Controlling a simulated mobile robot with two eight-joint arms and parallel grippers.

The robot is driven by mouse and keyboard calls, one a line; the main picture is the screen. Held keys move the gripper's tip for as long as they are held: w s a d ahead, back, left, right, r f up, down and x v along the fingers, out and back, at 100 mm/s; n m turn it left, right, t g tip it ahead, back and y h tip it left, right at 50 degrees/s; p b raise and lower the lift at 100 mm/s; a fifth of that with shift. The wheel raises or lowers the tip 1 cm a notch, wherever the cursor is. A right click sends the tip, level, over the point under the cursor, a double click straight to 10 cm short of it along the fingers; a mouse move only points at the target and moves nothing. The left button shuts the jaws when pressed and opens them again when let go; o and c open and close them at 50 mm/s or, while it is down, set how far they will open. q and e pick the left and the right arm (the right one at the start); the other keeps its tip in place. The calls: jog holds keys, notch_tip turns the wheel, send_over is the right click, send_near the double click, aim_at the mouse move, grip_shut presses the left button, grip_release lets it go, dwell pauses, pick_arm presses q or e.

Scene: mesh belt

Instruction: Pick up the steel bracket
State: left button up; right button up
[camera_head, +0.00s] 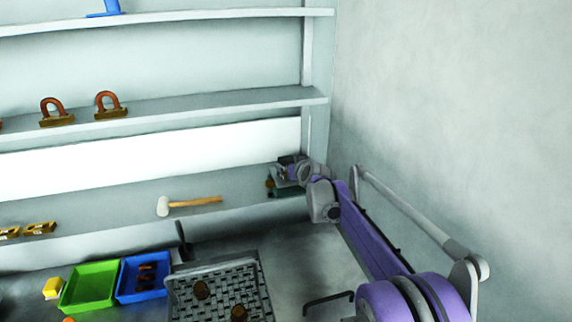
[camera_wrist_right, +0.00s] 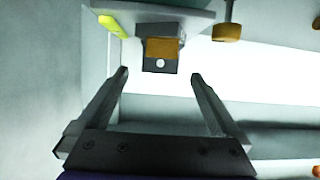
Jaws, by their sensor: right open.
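A dark grey piece with a round pale hole, which looks like the steel bracket (camera_wrist_right: 160,65), sits against an orange-brown block (camera_wrist_right: 163,47) in the right wrist view. My right gripper (camera_wrist_right: 158,77) is open, with one finger on each side of the bracket's line. The bracket appears just beyond the fingertips, and I see no contact. In the head view my right gripper (camera_head: 279,180) is at the right end of the lower shelf and largely hides what lies there. My left gripper is not in view.
A white-headed mallet (camera_head: 163,206) lies left of my right gripper on the lower shelf (camera_head: 110,212). A yellow item (camera_wrist_right: 114,27) shows in the wrist view. Below are a green bin (camera_head: 90,287), a blue bin (camera_head: 128,277) and a mesh basket (camera_head: 262,285). A wall closes the right side.

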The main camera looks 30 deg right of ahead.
aim_at(286, 160)
jog(key=shift+x, duration=1.05)
jog(key=shift+w+d+f, duration=0.15)
jog(key=shift+w, duration=0.55)
jog(key=x, duration=0.4)
jog(key=shift+p, duration=0.3)
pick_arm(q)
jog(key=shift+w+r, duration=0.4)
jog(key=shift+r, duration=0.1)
pick_arm(e)
jog(key=shift+s, duration=0.1)
jog(key=shift+c, duration=0.3)
